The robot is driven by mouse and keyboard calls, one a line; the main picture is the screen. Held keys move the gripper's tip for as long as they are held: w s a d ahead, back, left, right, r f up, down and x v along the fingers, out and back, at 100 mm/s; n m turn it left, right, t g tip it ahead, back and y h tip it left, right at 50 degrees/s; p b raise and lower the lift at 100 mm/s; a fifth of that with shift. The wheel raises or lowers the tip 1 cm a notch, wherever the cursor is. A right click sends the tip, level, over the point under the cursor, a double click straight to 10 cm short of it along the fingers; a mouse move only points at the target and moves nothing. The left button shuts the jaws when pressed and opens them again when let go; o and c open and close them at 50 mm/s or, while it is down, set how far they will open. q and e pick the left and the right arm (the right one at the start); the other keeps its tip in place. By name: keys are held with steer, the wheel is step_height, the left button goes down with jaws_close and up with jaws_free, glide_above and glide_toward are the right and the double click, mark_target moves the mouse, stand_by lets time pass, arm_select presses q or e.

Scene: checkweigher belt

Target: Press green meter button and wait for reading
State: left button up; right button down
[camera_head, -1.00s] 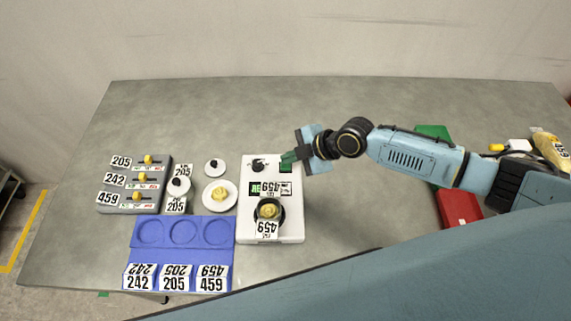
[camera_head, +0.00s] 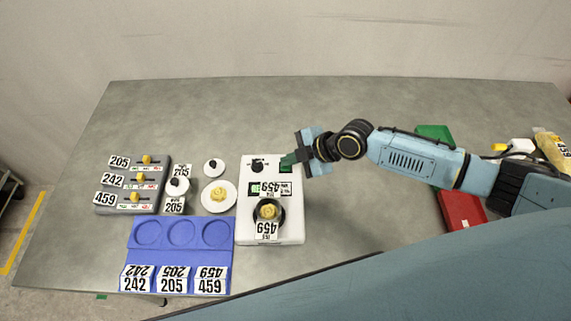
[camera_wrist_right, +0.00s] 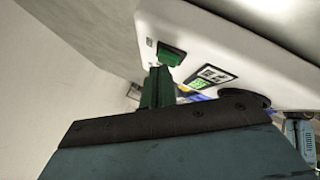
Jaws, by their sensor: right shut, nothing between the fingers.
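The white meter (camera_head: 272,222) stands on the table in the head view. Its green button (camera_wrist_right: 170,54) shows in the wrist view on the meter's top face, and also in the head view (camera_head: 286,168). My right gripper (camera_head: 289,159) is shut and empty, its green fingertips at the button's far edge. In the wrist view the fingertips (camera_wrist_right: 159,72) are just below the button; whether they touch it I cannot tell. The small display (camera_wrist_right: 199,85) is lit green, its reading too small to make out.
A blue tray (camera_head: 183,255) with round recesses and numbered cards lies left of the meter. A grey slider panel (camera_head: 134,185), a white dish (camera_head: 219,196) and small knobbed pieces stand beyond it. A red box (camera_head: 461,208) and green box lie under my right arm.

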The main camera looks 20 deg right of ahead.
steer(key=shift+f, duration=0.25)
stand_by(0.5)
steer(key=shift+r+p, duration=0.35)
steer(key=shift+r, duration=0.55)
step_height(320, 180, up, 5)
steer(key=p, duration=0.4)
stand_by(0.6)
